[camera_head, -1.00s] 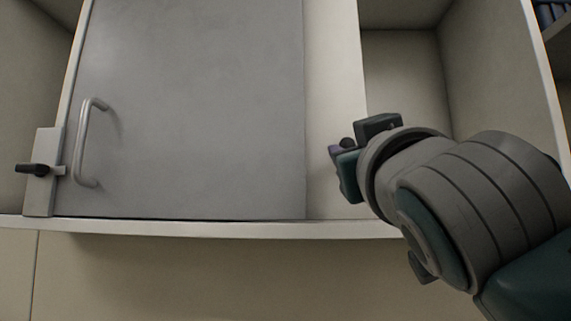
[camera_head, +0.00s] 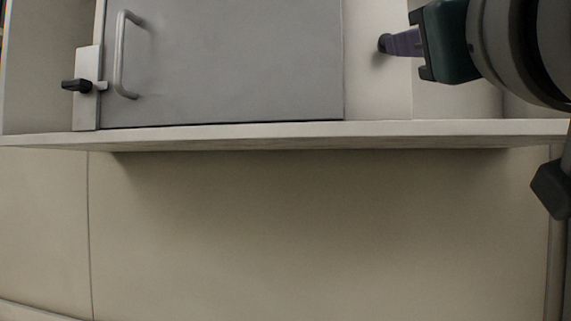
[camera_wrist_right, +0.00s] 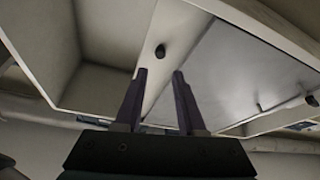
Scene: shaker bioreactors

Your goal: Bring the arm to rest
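My right gripper (camera_head: 392,44) comes in from the right of the head view, in front of the pale upright strip right of the grey door. In the right wrist view its two purple fingers (camera_wrist_right: 160,74) stand apart with nothing between them, so it is open. A small black knob (camera_wrist_right: 160,50) on the pale strip shows just beyond the fingertips; I cannot tell how far off it is. In the head view a dark round spot at the fingertips may be this knob. My left gripper is in neither view.
A grey door (camera_head: 225,60) with a metal bar handle (camera_head: 121,55) is shut. A black latch (camera_head: 77,85) sits at its left edge. A pale ledge (camera_head: 300,134) runs below, over a plain beige front (camera_head: 310,230). An open compartment (camera_wrist_right: 98,90) lies left in the wrist view.

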